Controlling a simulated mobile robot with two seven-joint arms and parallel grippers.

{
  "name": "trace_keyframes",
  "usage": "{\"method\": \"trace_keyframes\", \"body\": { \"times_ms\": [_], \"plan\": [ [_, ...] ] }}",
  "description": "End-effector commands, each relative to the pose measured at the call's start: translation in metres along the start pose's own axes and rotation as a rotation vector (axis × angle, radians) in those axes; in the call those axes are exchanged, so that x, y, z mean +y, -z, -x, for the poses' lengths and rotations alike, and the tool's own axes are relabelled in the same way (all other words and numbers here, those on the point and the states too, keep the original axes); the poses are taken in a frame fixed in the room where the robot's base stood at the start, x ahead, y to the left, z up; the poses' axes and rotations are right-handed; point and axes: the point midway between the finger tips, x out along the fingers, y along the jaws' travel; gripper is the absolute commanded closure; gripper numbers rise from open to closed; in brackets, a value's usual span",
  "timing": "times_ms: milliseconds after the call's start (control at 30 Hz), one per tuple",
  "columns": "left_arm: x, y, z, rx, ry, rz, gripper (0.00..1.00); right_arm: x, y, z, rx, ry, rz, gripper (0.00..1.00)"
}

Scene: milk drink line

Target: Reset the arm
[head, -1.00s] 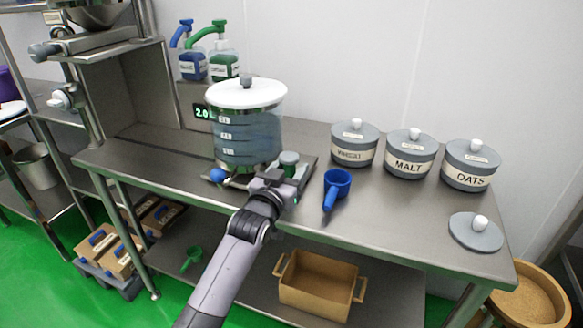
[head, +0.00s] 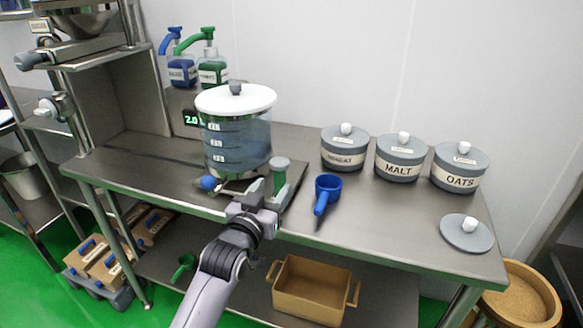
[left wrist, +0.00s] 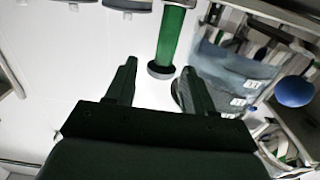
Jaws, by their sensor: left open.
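My left gripper (head: 257,204) is in front of the dispenser on the steel table, open and empty. A green upright cylinder with a grey cap (head: 279,180) stands just beyond it, beside the dispenser. In the left wrist view, the two fingers of the left gripper (left wrist: 160,82) are spread wide. My right gripper is not in view.
The clear dispenser (head: 237,140) with a white lid stands close behind the gripper; its blue knob (head: 208,183) sticks out at front left. A blue scoop (head: 326,192) lies to the right. Wheat (head: 344,148), malt (head: 399,157) and oats (head: 459,167) jars stand along the back.

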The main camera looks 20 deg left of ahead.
Motion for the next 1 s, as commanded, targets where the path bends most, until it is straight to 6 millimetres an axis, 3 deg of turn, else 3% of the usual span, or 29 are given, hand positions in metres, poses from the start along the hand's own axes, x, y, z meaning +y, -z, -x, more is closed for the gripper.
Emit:
{"method": "trace_keyframes", "body": {
  "times_ms": [133,267,400,600,800,1000],
  "plan": [
    [-0.001,-0.01,0.006,-0.02,-0.001,-0.003,0.47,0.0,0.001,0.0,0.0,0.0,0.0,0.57],
    [-0.003,-0.05,0.032,-0.096,-0.007,-0.012,0.47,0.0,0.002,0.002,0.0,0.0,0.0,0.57],
    [-0.004,-0.109,0.082,-0.225,-0.024,-0.024,0.47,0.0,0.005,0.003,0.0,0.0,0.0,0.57],
    [-0.002,-0.179,0.169,-0.413,-0.061,-0.038,0.47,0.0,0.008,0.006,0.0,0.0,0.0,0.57],
    [0.002,-0.221,0.247,-0.564,-0.099,-0.041,0.47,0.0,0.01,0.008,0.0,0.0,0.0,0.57],
    [0.005,-0.235,0.284,-0.632,-0.118,-0.04,0.47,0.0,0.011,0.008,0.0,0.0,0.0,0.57]
  ]
}}
